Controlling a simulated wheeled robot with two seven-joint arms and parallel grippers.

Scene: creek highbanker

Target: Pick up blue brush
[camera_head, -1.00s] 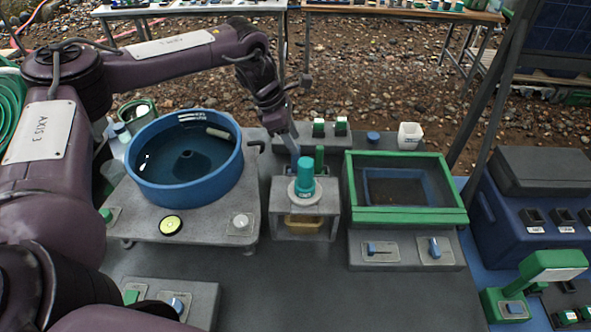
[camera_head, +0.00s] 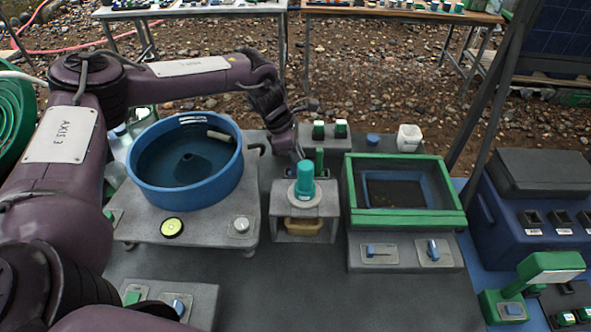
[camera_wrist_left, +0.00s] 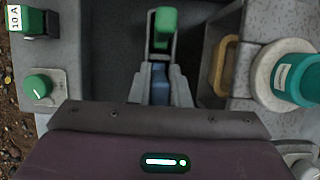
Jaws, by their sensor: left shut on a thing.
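My left gripper (camera_head: 300,153) reaches down from the left, just behind the teal-capped bottle on the grey stand. In the left wrist view, its two grey fingers (camera_wrist_left: 160,86) are shut on a narrow blue piece (camera_wrist_left: 160,80), which I take to be the blue brush. A green block (camera_wrist_left: 165,22) shows just beyond the fingertips; I cannot tell whether it is part of the brush. In the head view the brush is not clearly visible near the fingertips. My right gripper is in no view.
The teal bottle (camera_head: 304,176) stands close to the gripper. A blue round tub (camera_head: 150,190) is left of it, and a green-framed tray (camera_head: 408,221) is right. A white cup (camera_head: 409,138) stands behind the tray.

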